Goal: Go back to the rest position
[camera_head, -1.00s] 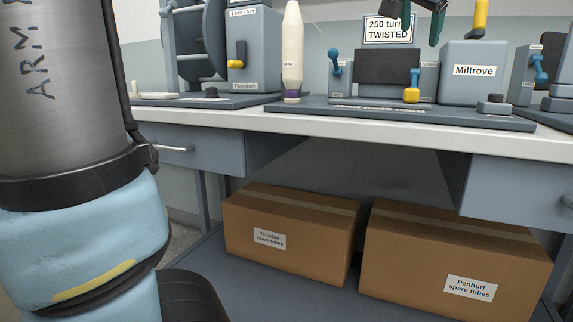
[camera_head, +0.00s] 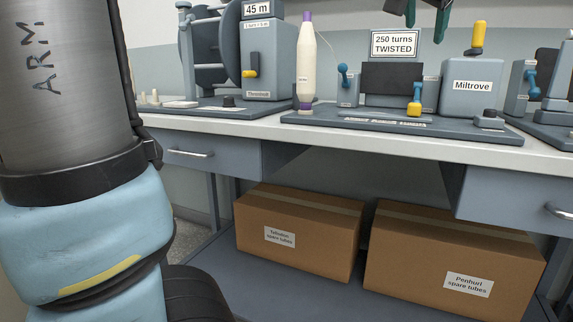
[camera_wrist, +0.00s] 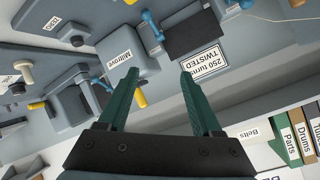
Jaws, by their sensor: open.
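My gripper (camera_head: 422,14) shows at the top edge of the head view, above the bench and mostly cut off. In the wrist view its two green fingers (camera_wrist: 158,88) are apart with nothing between them. Below it on the bench is the twist tester with a sign (camera_head: 396,43) reading "250 turns TWISTED" and a dark panel. The grey Miltrove box (camera_head: 472,88) with a yellow knob stands to its right. A cream cone of yarn with a purple tip (camera_head: 306,65) stands upright at the tester's left end.
A winding reel unit with a "45 m" sign (camera_head: 257,9) stands at the bench's left. The bench's front edge (camera_head: 400,145) is clear. Two cardboard boxes (camera_head: 300,250) lie on the shelf below. In the wrist view, labelled binders (camera_wrist: 300,130) stand on a shelf.

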